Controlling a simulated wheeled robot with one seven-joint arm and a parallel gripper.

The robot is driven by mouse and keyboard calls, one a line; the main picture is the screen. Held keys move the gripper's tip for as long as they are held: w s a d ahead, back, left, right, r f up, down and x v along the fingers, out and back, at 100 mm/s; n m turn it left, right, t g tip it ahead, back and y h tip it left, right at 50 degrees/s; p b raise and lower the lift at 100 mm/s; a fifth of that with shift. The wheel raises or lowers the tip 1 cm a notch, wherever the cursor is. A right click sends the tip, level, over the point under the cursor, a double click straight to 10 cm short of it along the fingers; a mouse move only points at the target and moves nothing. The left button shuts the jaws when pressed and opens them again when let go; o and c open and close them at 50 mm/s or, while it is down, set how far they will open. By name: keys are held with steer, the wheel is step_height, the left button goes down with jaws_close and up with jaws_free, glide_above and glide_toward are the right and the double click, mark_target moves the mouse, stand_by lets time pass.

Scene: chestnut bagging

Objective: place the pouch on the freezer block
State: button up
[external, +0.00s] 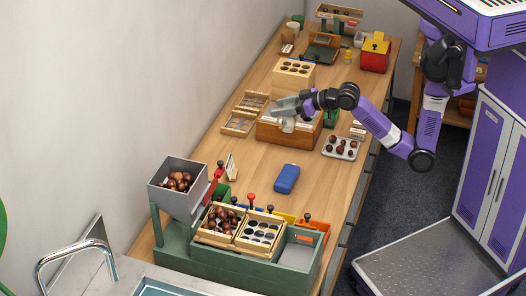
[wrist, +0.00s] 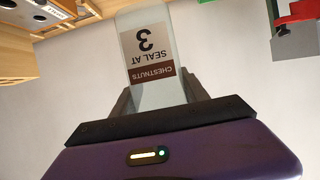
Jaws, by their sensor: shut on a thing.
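My gripper (external: 287,108) is shut on a pale pouch (wrist: 152,60). In the wrist view the pouch stands between the two dark fingers, with a label that reads CHESTNUTS, SEAL AT and 3 upside down. In the external view, the gripper is over the left part of a wooden box, and a small pale part below it looks like the pouch (external: 287,125). The blue freezer block (external: 286,178) lies flat on the table nearer the camera, apart from the gripper. Its top is bare.
A green station (external: 232,268) with a grey hopper (external: 172,198) and wooden trays stands at the near end. Table around the freezer block is clear.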

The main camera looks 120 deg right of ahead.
step_height(320, 180, down, 20)
steer(key=shift+s+d+f+b, duration=0.1)
steer(key=shift+b, duration=0.25)
stand_by(0.4)
steer(key=shift+f, duration=0.15)
steer(key=o, duration=1.3)
steer(key=shift+o, duration=0.2)
